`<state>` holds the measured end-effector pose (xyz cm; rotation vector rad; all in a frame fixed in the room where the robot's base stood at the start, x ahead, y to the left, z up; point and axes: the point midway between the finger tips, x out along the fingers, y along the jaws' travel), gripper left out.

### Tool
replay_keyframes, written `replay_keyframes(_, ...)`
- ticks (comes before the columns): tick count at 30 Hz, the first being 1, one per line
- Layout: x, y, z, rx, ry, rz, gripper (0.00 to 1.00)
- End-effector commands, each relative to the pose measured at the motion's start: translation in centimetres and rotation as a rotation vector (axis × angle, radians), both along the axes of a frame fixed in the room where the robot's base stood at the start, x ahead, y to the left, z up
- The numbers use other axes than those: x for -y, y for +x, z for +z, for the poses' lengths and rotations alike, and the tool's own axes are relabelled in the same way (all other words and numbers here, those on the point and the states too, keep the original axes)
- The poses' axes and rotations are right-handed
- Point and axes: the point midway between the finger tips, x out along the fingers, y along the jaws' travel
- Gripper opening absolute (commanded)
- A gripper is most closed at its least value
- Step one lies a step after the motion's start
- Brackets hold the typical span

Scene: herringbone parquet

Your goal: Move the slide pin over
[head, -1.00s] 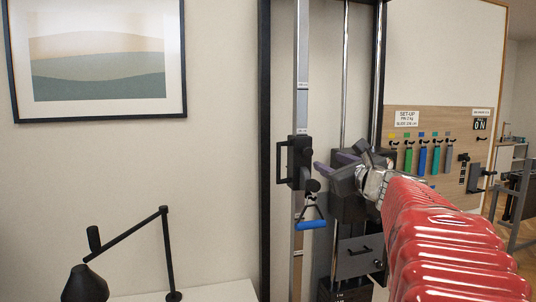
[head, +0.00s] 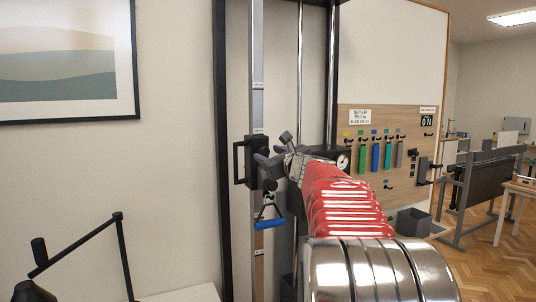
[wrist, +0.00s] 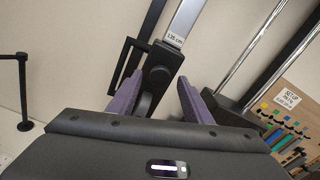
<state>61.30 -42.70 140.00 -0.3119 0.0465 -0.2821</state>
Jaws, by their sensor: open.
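A black carriage (head: 252,163) with a loop handle on its left rides on the upright metal rail (head: 257,100). In the wrist view the carriage (wrist: 163,66) sits below a "135 cm" label, with a round dark knob (wrist: 159,76) on its face, which looks like the slide pin. My gripper (head: 272,150) is open at the carriage's right side. In the wrist view the purple fingers of my gripper (wrist: 158,90) stand apart on either side of the knob, with gaps showing. Whether they touch the knob cannot be told. The pin's inner end is hidden.
A blue handle (head: 269,224) hangs below the carriage. A black frame post (head: 222,150) stands left of the rail; chrome guide rods (head: 299,100) stand right. A pegboard with coloured strips (head: 375,155) is farther right. A black lamp (head: 90,240) is at lower left.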

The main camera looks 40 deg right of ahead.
Motion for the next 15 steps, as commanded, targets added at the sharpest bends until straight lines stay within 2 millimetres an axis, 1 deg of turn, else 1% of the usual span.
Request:
replay_keyframes(1, 0.2, 0.6, -0.1, 0.0, 0.0, 0.001, 0.45)
replay_keyframes(3, 0.3, 1.2, 0.0, 0.0, 0.0, 0.001, 0.45)
replay_keyframes(6, 0.5, 1.7, -0.1, -0.001, 0.0, 0.001, 0.45)
replay_keyframes(15, 0.6, 2.0, 0.0, 0.0, 0.0, 0.0, 0.45)
